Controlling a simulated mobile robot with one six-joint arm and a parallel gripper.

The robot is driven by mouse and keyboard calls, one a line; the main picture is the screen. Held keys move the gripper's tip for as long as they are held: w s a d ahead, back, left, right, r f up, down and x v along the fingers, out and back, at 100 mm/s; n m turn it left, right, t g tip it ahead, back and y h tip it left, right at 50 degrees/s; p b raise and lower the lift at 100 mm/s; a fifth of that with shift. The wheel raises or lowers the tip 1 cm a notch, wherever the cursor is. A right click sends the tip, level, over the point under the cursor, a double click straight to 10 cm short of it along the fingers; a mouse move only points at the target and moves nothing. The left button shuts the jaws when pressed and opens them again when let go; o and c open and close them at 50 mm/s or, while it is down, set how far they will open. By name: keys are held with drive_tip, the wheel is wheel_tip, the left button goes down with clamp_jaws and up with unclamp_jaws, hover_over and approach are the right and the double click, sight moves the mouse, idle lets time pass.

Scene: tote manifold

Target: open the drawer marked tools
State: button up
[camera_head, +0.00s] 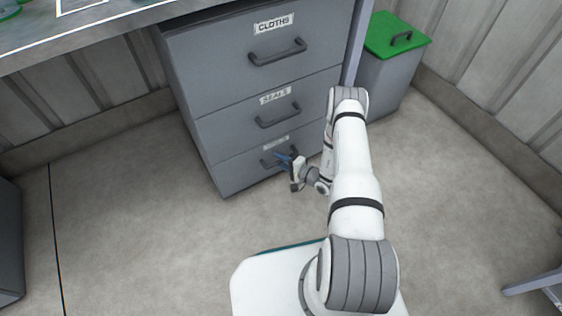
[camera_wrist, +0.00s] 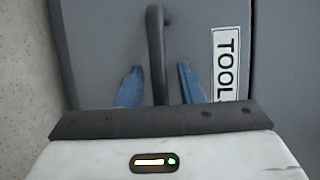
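The tools drawer (camera_head: 238,172) is the bottom one of a grey three-drawer cabinet, and its front looks flush with the drawers above. Its label (camera_wrist: 226,62) reads "TOOL", with the end hidden, in the wrist view; it is too small to read in the head view. Its dark bar handle (camera_wrist: 156,45) runs upright in the wrist view. My gripper (camera_head: 283,158) is at this handle. Its two blue fingers (camera_wrist: 160,67) are open, one on each side of the bar, with a visible gap on both sides. The handle's lower end is hidden behind the gripper body.
Above are the seals drawer (camera_head: 225,128) and the cloths drawer (camera_head: 210,65), both shut. A grey bin with a green lid (camera_head: 392,36) stands right of the cabinet. A worktop (camera_head: 95,38) overhangs at upper left. The floor (camera_head: 150,225) before the cabinet is clear.

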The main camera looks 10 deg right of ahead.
drive_tip(key=shift+c, duration=0.4)
clamp_jaws()
